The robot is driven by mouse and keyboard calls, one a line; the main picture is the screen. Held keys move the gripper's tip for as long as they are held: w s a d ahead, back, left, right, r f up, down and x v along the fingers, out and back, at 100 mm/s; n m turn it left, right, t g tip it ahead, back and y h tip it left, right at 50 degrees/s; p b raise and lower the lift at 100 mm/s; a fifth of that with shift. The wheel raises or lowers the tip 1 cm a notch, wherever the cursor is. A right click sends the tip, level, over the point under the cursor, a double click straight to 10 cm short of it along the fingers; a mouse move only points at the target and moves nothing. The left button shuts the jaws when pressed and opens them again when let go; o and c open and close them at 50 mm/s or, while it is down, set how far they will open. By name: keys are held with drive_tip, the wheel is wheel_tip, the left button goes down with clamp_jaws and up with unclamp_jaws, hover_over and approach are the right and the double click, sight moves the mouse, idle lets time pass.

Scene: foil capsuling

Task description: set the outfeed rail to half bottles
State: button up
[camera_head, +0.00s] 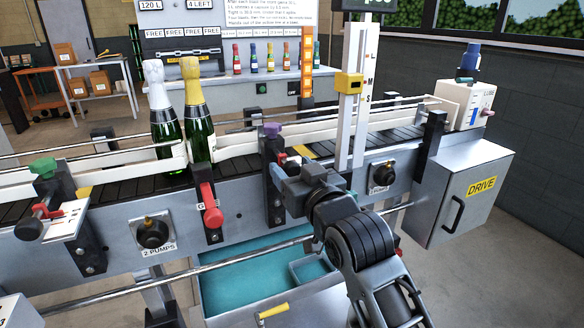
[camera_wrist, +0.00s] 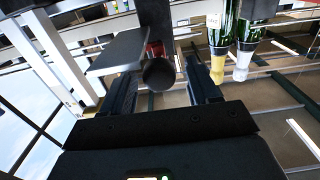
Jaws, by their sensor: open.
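Pale guide rails (camera_head: 130,157) run along both sides of a dark conveyor (camera_head: 110,188). No readable label shows which stretch is the outfeed rail. A black post with a purple knob (camera_head: 272,130) stands at the rail right of the bottles. My gripper (camera_head: 285,183) is beside this post, partly hidden by my wrist. In the wrist view, my gripper (camera_wrist: 164,88) is open. A round black knob (camera_wrist: 158,74) with red behind it shows between the fingers, with no clear contact. A grey plate (camera_wrist: 117,53) lies next to it. The scale setting there cannot be read.
Two bottles, one white-topped (camera_head: 163,115) and one gold-topped (camera_head: 197,115), stand on the conveyor. A red lever (camera_head: 210,205) and a green-knobbed post (camera_head: 44,168) are to the left. A yellow slider (camera_head: 348,83) on a white column and the DRIVE box (camera_head: 470,200) are right.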

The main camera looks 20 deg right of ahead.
drive_tip(key=shift+w, duration=0.45)
drive_tip(key=shift+c, duration=0.2)
clamp_jaws()
